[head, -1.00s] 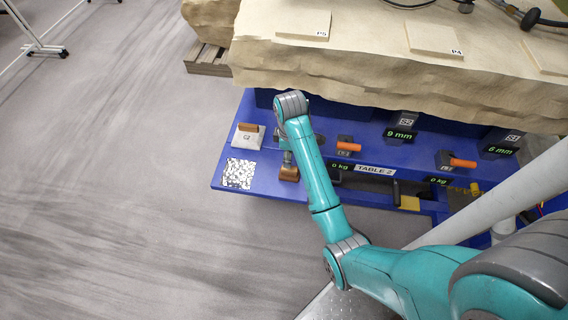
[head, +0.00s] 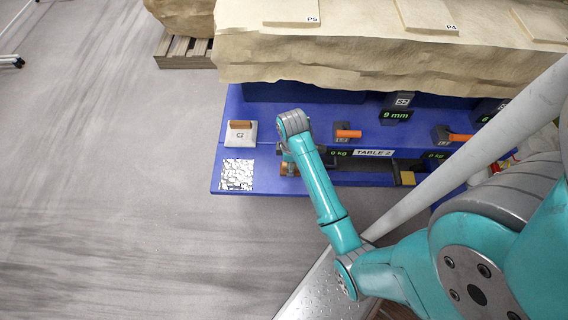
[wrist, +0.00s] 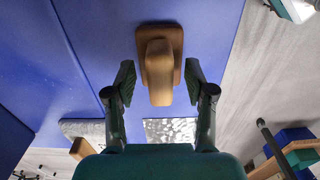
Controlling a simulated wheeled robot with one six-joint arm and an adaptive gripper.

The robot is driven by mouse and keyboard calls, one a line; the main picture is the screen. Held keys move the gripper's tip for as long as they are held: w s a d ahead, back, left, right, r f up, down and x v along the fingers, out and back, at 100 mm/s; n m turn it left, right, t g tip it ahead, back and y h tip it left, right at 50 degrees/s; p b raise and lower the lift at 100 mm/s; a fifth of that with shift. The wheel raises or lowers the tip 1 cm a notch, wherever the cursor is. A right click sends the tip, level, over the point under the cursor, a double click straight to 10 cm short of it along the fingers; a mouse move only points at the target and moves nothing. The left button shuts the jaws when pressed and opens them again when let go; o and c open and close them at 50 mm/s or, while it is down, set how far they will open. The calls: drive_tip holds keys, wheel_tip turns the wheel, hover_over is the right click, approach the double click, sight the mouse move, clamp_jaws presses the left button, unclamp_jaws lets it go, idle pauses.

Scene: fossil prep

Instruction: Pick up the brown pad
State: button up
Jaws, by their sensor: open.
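The brown pad (wrist: 158,40) with its upright brown grip lies on the blue table (wrist: 95,25) in the wrist view. Its grip reaches down between my two fingers. My gripper (wrist: 159,80) is open, with one dark finger on each side of the pad and a gap on both sides. In the head view, my gripper (head: 288,152) is over the blue table's front edge, and the brown pad (head: 284,168) is mostly hidden behind it.
A pale block marked C2 (head: 241,137) with an orange-brown handle stands left of my gripper. A speckled marker plate (head: 237,174) lies in front of it. Orange-handled blocks (head: 347,133) stand to the right. A large tan rock slab (head: 330,60) rises behind.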

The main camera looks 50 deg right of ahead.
drive_tip(key=shift+c, duration=0.2)
clamp_jaws()
